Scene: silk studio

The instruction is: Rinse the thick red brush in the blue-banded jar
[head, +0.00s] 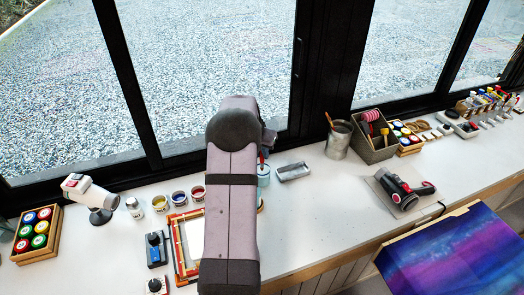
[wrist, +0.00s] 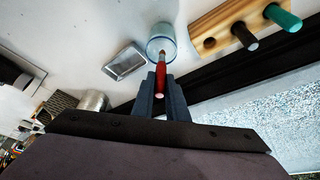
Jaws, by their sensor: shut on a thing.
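My gripper (wrist: 161,84) is shut on the thick red brush (wrist: 161,73) in the wrist view. The brush's far end points at the blue-banded jar (wrist: 164,32) and overlaps its near rim in the picture. I cannot tell how deep the tip is in the jar, or if it touches water. In the head view the jar (head: 264,181) shows just right of my arm, with a bit of red handle (head: 262,158) above it. My gripper is hidden behind the arm there.
A grey metal tray (wrist: 125,61) lies beside the jar. A wooden rack (wrist: 222,25) with dark and green handles is on its other side. Paint pots (head: 179,197) and a framed screen (head: 180,247) lie left of my arm. A metal can (head: 339,141) stands right, by the window.

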